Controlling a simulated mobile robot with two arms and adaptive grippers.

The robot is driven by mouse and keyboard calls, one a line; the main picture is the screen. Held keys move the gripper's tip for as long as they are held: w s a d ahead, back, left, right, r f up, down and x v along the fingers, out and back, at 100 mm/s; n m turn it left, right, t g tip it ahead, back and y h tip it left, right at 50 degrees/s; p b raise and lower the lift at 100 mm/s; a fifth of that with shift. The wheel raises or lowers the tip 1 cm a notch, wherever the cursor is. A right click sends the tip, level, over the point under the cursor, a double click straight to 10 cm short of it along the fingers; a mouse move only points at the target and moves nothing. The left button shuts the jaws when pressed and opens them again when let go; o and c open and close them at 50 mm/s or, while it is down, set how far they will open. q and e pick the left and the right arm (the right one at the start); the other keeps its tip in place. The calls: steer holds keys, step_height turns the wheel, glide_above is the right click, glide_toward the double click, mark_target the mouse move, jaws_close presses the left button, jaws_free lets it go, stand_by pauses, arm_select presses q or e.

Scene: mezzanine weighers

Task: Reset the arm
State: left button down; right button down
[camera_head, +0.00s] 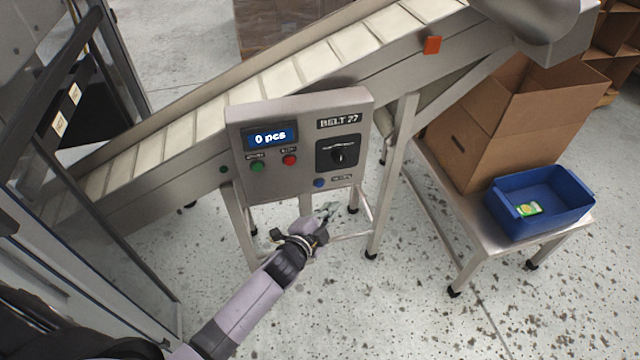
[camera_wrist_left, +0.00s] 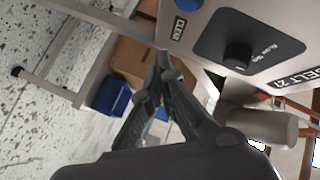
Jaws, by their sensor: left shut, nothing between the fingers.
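My left gripper (camera_head: 328,211) is shut and empty. It is in front of and just below the grey control box (camera_head: 300,110), apart from it as far as I can tell. The box is marked BELT 27 and its display (camera_head: 270,138) reads "0 pcs". It has a green button (camera_head: 257,167), a red button (camera_head: 290,160), a blue button (camera_head: 319,183) and a black knob (camera_head: 338,156). In the left wrist view, the closed fingers (camera_wrist_left: 163,62) point toward the box's lower edge, with the knob (camera_wrist_left: 237,56) to their right. My right gripper is not in view.
An inclined conveyor (camera_head: 290,75) runs behind the box. On the right, a metal table (camera_head: 456,215) carries an open cardboard box (camera_head: 500,140) and a blue bin (camera_head: 535,225) with a small green-and-yellow packet (camera_head: 528,209). A glass-panelled frame (camera_head: 110,235) stands left. The speckled floor is clear at front right.

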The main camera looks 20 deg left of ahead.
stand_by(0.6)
arm_select(q)
steer(key=s+a+f+n+g+y, duration=0.1)
steer(key=s+f+n+g, duration=0.1)
steer(key=s+f, duration=0.5)
steer(key=s+a+f+n+g+p, duration=0.15)
steer(key=s+f, duration=0.25)
steer(key=f, duration=0.6)
steer(key=s+a+f+n+g+y+b, duration=0.1)
steer(key=s+a+f+n+g, duration=0.15)
steer(key=s+f, duration=0.45)
steer(key=s+a+f+n+g, duration=0.1)
steer(key=s+f, duration=0.4)
steer(key=s, duration=0.5)
steer(key=s+f+n+g+p, duration=0.1)
steer(key=s+f+g, duration=0.3)
steer(key=s, duration=0.6)
steer(key=s+a+f+n+g, duration=0.1)
steer(key=s+f+n+g, duration=0.2)
steer(key=s, duration=0.8)
step_height(320, 180, down, 3)
steer(key=shift+a+r+y, duration=0.15)
steer(key=shift+a+y, duration=0.15)
steer(key=shift+a, duration=0.05)
